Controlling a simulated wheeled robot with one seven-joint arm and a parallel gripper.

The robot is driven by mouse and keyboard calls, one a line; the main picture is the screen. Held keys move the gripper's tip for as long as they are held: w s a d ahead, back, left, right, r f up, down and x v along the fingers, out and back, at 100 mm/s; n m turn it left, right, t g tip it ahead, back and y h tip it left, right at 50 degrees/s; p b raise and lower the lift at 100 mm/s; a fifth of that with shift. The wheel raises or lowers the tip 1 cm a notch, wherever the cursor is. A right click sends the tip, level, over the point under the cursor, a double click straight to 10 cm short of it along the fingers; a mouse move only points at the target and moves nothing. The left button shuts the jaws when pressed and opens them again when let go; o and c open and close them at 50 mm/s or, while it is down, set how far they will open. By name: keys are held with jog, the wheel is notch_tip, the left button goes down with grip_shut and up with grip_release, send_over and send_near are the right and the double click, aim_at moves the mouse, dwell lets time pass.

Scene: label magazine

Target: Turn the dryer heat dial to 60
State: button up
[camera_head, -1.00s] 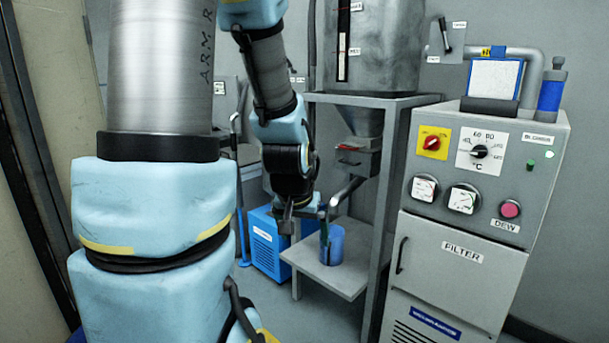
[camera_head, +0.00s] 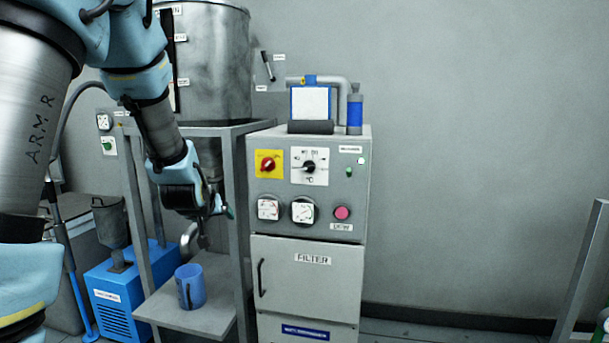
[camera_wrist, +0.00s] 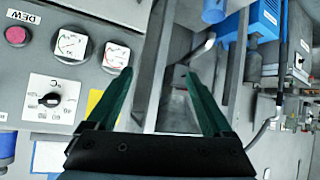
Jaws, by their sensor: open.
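The heat dial (camera_head: 309,166) is a black knob on a white scale plate marked °C, on the upper front of the grey dryer cabinet (camera_head: 305,280). Its exact setting is too small to read. The dial also shows in the wrist view (camera_wrist: 51,99), at the left and turned around. My gripper (camera_head: 217,222) hangs left of the cabinet, in front of the hopper stand, apart from the dial. In the wrist view my gripper (camera_wrist: 158,82) has its two green fingers wide apart with nothing between them.
A red switch on a yellow plate (camera_head: 269,164) sits left of the dial. Two gauges (camera_head: 302,210) and a pink button (camera_head: 342,213) are below it. A blue cup (camera_head: 190,287) stands on the stand's low shelf. The floor right of the cabinet looks clear.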

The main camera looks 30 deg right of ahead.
jog(key=d+r+m+t+h, duration=0.2)
jog(key=d+r+h, duration=0.15)
jog(key=d, duration=1.05)
jog(key=t+h, duration=0.1)
jog(key=h, duration=0.3)
send_near(308, 170)
jog(key=shift+m, duration=0.4)
jog(key=p+x, duration=0.3)
jog(key=x, duration=0.5)
jog(key=shift+r+p, duration=0.2)
jog(key=shift+p, duration=0.2)
jog(key=shift+w+d+f, duration=0.15)
jog(key=shift+w+d, duration=0.25)
jog(key=shift+w, duration=0.1)
jog(key=shift+c, duration=0.2)
grip_shut()
